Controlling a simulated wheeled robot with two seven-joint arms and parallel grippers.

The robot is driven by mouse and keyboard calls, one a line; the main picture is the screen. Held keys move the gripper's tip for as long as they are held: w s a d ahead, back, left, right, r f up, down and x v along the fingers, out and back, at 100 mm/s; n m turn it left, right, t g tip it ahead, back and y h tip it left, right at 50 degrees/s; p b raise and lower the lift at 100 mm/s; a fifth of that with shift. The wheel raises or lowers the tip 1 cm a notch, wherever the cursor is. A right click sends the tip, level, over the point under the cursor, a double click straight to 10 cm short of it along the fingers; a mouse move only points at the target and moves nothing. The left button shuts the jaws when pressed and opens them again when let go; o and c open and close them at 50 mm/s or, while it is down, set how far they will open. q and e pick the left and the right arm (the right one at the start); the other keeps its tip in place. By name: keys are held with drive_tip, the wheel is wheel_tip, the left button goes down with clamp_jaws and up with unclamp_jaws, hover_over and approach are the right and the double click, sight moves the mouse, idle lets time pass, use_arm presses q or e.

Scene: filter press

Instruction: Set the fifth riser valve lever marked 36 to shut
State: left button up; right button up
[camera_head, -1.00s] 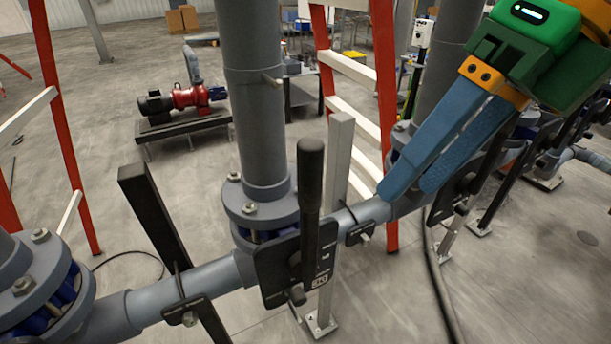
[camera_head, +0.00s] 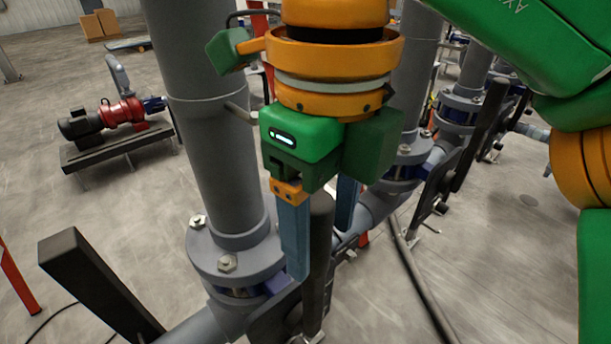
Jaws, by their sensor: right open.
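A black lever handle (camera_head: 318,265) stands roughly upright in front of a grey riser's flange (camera_head: 232,250) at the lower middle. Its dark plate (camera_head: 272,318) is partly hidden and cut by the bottom edge, and its number cannot be read now. My right gripper (camera_head: 321,250) points down from above, open, with one blue finger on the left of the handle and the other on its right, partly behind it. I cannot tell whether either finger touches the handle. My left gripper is not in view.
Another dark lever (camera_head: 100,290) slants at the lower left. Further black levers (camera_head: 480,135) stand along the pipe row at the right. A red pump (camera_head: 122,112) sits on a bench at the back left. The floor at the lower right is mostly clear.

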sight(309, 287)
drive_tip(key=f, duration=0.1)
drive_tip(key=w+f, duration=0.1)
drive_tip(key=shift+a+f, duration=0.3)
drive_tip(key=shift+w+a+f, duration=0.1)
drive_tip(key=shift+f, duration=0.35)
drive_tip(key=shift+s+d, duration=0.2)
drive_tip(key=shift+s, duration=0.1)
drive_tip(key=shift+c, duration=0.6)
clamp_jaws()
